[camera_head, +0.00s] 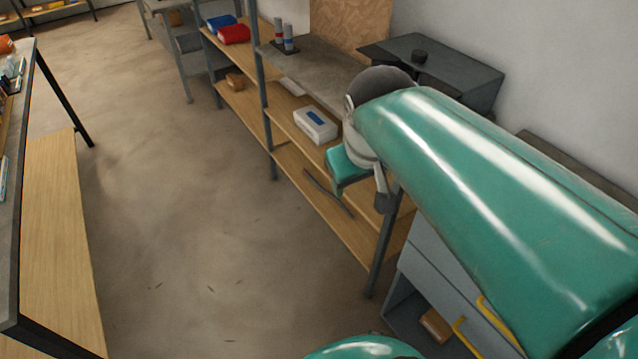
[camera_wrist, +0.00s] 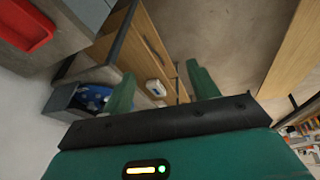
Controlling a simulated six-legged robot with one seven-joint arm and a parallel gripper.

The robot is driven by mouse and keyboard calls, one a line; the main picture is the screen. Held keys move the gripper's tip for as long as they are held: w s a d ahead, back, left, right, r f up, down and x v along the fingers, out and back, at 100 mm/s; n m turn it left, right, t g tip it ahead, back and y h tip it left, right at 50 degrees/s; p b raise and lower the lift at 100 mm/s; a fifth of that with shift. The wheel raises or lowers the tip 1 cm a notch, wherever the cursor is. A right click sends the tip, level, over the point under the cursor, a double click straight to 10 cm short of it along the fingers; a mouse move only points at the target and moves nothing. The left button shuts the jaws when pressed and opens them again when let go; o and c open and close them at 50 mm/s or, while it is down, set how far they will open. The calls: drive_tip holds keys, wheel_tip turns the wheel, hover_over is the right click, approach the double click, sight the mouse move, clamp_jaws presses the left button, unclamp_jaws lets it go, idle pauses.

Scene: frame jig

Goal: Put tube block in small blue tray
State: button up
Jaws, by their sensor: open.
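What looks like the tube block (camera_head: 285,47), a dark base with two upright grey tubes banded red and blue, stands on the grey upper shelf in the head view. A small blue tray (camera_head: 219,22) sits further back on the shelf unit, beside a red one. My gripper shows in the wrist view (camera_wrist: 160,72) with its two green fingers apart and nothing between them. I cannot make out the tube block in the wrist view.
A white box (camera_head: 316,125) with a blue mark lies on the wooden shelf below; it also shows beyond my fingers in the wrist view (camera_wrist: 155,88). A grey cabinet (camera_head: 455,275) with yellow handles stands at right. A worktable (camera_head: 22,170) is at left. The floor between is clear.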

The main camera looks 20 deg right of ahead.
drive_tip(key=s+a+f+t+y, duration=0.1)
drive_tip(key=s+a, duration=0.3)
drive_tip(key=a, duration=0.2)
drive_tip(key=shift+a+f+m+t+y, duration=0.2)
drive_tip(key=shift+f+m+t+y, duration=0.1)
idle(0.7)
